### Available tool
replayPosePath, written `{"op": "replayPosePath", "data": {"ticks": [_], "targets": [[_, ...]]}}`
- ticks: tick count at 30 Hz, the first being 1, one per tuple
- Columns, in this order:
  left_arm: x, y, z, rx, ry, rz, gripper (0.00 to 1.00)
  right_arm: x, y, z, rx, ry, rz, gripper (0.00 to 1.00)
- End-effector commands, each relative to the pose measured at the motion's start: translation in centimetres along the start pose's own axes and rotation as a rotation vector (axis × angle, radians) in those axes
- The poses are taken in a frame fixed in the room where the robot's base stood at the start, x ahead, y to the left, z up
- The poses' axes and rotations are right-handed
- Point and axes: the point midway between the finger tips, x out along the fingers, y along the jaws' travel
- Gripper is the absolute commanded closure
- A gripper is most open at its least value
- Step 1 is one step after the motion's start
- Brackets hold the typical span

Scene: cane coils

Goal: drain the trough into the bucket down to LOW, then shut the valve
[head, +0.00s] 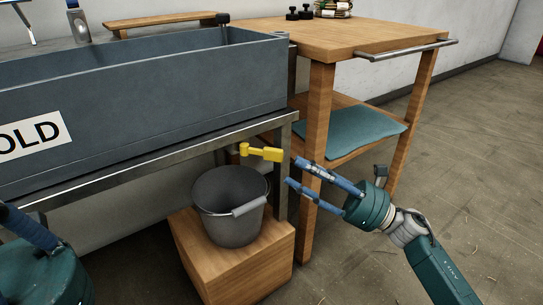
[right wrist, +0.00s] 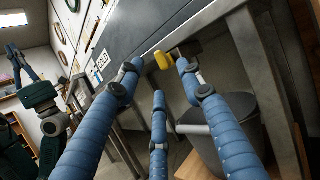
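The grey trough (head: 150,95) stands on a metal frame at the left and carries a label reading "OLD" at the picture's edge. The yellow valve handle (head: 262,152) sticks out below the trough's right end; it also shows in the right wrist view (right wrist: 162,60). The grey bucket (head: 228,208) stands upright below it. The water level and any LOW mark are not visible. My right gripper (head: 291,171) is open and empty, its fingers apart just right of the handle. My left gripper (head: 30,228) is partly in view at the lower left; its fingertips are cut off.
The bucket rests on a wooden block (head: 255,270). The floor at the right is clear.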

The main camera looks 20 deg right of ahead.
Motion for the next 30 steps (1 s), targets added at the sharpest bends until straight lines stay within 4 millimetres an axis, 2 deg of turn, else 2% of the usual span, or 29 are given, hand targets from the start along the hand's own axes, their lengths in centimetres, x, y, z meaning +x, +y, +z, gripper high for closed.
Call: {"op": "replayPosePath", "data": {"ticks": [6, 12, 17, 24, 26, 30], "targets": [[0.2, 0.1, -0.3, 0.003, 0.022, 0.008, 1.0, 4.3, 0.0, 0.0, 0.0, -0.003, 0.002, 0.62], [0.5, 0.2, -0.4, 0.005, 0.034, 0.013, 1.0, 7.1, 0.0, 0.0, 0.002, -0.002, 0.0, 0.62], [0.6, 0.2, -0.5, 0.006, 0.039, 0.016, 1.0, 7.9, 0.0, 0.0, 0.003, -0.001, -0.001, 0.62], [0.7, 0.3, -0.6, 0.006, 0.043, 0.017, 1.0, 8.0, 0.0, 0.0, 0.004, -0.001, -0.002, 0.62], [0.7, 0.3, -0.6, 0.006, 0.042, 0.017, 1.0, 8.0, 0.0, 0.0, 0.004, -0.001, -0.002, 0.7], [0.7, 0.3, -0.6, 0.006, 0.042, 0.017, 1.0, 8.0, 0.0, 0.0, 0.004, -0.001, -0.002, 0.98]]}}
